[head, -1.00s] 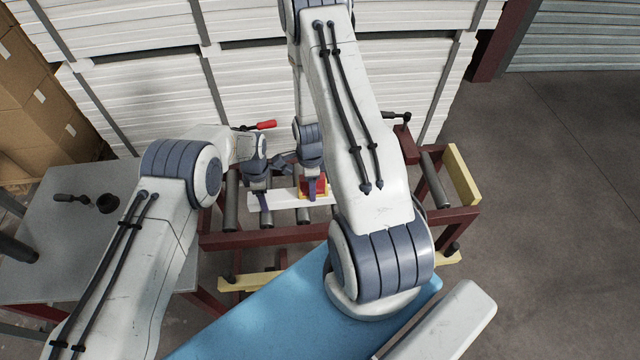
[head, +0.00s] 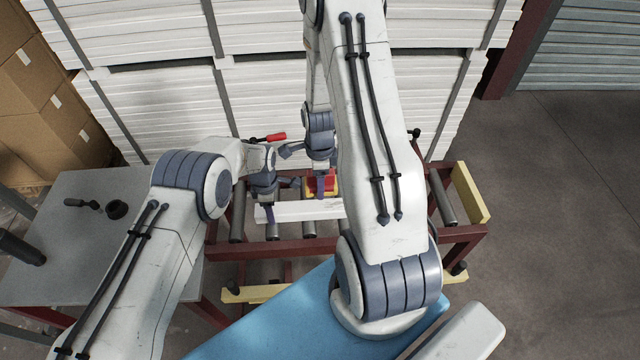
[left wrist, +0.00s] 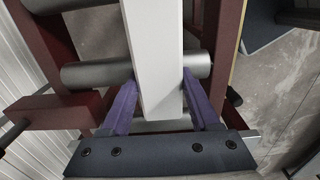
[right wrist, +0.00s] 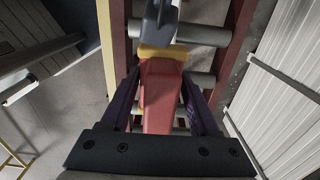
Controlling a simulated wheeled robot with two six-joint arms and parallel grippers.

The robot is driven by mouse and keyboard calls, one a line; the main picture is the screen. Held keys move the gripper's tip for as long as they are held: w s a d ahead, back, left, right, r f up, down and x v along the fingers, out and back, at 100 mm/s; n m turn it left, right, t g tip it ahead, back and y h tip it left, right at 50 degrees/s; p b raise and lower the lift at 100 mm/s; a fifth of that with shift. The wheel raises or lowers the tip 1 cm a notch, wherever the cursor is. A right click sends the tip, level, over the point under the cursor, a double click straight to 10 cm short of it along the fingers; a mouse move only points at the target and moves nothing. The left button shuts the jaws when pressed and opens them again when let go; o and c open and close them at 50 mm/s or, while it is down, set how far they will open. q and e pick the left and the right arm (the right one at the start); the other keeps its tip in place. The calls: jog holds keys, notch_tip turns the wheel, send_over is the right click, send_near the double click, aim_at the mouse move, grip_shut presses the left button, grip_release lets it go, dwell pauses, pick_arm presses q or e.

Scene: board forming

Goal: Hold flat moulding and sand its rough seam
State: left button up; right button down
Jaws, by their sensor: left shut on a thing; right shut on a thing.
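The white moulding (head: 300,211) lies flat across the rollers of a dark red frame. My left gripper (head: 268,208) is shut on it near its left end, and the left wrist view shows the moulding (left wrist: 155,50) between the purple fingers (left wrist: 160,84). My right gripper (head: 321,178) is shut on a red sanding block with a yellow base (head: 331,187). The block appears just behind or above the moulding, and I cannot tell whether they touch. In the right wrist view the red block (right wrist: 160,95) sits between the fingers (right wrist: 161,78). The seam is too small to make out.
The roller frame (head: 400,240) stands before stacked white boards (head: 270,95). A red-handled tool (head: 276,137) shows behind my left gripper. A grey table (head: 60,270) at left carries a dark-handled tool (head: 80,203) and a black cup (head: 117,209). Open floor lies right.

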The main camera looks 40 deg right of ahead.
aim_at(319, 205)
jog(key=shift+f, duration=0.1)
dwell(0.4)
jog(key=shift+f, duration=3.45)
jog(key=shift+s+d+f, duration=0.25)
jog(key=shift+s+d, duration=0.3)
jog(key=shift+d, duration=0.35)
jog(key=shift+s+d+f, duration=0.2)
jog(key=shift+s+d, duration=0.35)
jog(key=shift+d, duration=0.35)
jog(key=shift+s+d+r, duration=0.1)
jog(key=shift+s+d, duration=0.3)
jog(key=shift+d, duration=0.25)
jog(key=shift+s+d, duration=0.4)
jog(key=shift+d, duration=0.2)
jog(key=shift+w+a, duration=0.65)
jog(key=shift+a, duration=0.4)
jog(key=shift+w+a, duration=0.6)
jog(key=shift+a, duration=0.45)
jog(key=shift+w+a, duration=0.65)
jog(key=shift+a, duration=0.4)
jog(key=shift+w+d+r, duration=0.1)
jog(key=shift+r, duration=3.8)
jog(key=shift+f, duration=0.15)
